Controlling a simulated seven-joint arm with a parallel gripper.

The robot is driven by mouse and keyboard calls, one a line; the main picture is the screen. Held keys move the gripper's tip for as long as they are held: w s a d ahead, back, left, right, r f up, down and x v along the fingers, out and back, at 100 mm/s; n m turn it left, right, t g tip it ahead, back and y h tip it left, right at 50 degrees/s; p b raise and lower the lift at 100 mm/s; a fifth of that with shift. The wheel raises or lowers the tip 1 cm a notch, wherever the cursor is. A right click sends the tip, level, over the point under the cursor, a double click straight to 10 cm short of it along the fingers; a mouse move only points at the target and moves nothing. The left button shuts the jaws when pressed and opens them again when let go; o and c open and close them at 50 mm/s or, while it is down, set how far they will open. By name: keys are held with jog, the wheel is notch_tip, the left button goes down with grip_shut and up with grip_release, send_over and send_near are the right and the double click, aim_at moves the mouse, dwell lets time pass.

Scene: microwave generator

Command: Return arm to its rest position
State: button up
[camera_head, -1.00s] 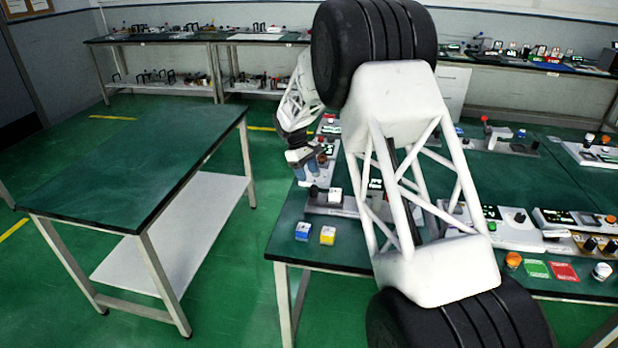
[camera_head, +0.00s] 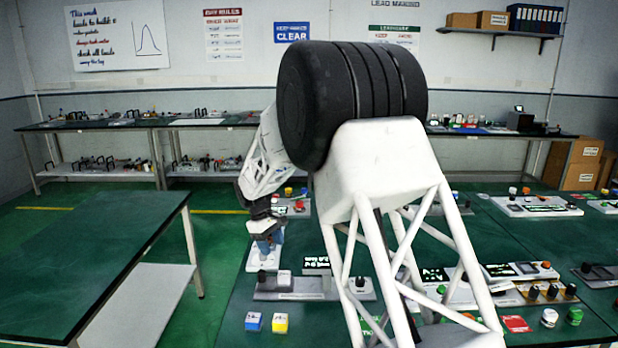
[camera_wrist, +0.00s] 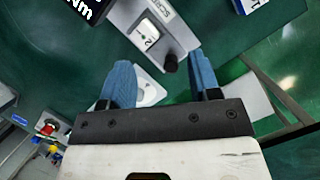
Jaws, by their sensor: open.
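My gripper (camera_head: 268,243) has blue fingers and hangs at the left side of the green workbench (camera_head: 240,300), near a white module (camera_head: 258,262). In the wrist view my gripper (camera_wrist: 163,78) is open, its two blue fingers apart with nothing held between them. Past the fingertips is a grey module (camera_wrist: 178,30) with a white block and a black knob (camera_wrist: 170,62). A white rounded part (camera_wrist: 152,92) shows between the fingers, lower down. Any contact with the modules cannot be told. My arm is bent, and its large black joint hides part of the bench.
Several modules with knobs and buttons cover the bench to the right. A separate green table (camera_head: 90,260) with a bare top stands at left, across a floor gap.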

jog(key=s+d+r+m+t+y, duration=0.1)
jog(key=s+d+r+m, duration=0.2)
jog(key=s+d+r, duration=0.65)
jog(key=s+d+r+m+t+y, duration=0.1)
jog(key=s+d+r+m, duration=0.2)
jog(key=s+d+r, duration=0.7)
jog(key=s+d+f+m, duration=0.1)
jog(key=s+d+f, duration=0.1)
jog(key=s, duration=0.9)
jog(key=s+d+f+m+t, duration=0.1)
jog(key=s+d, duration=0.4)
jog(key=s, duration=0.6)
jog(key=s+d+f+m+t+y, duration=0.1)
jog(key=s+d+f+m, duration=0.1)
jog(key=s, duration=0.9)
jog(key=shift+d+f+m, duration=0.4)
jog(key=shift+d+m, duration=0.3)
jog(key=shift+d, duration=0.3)
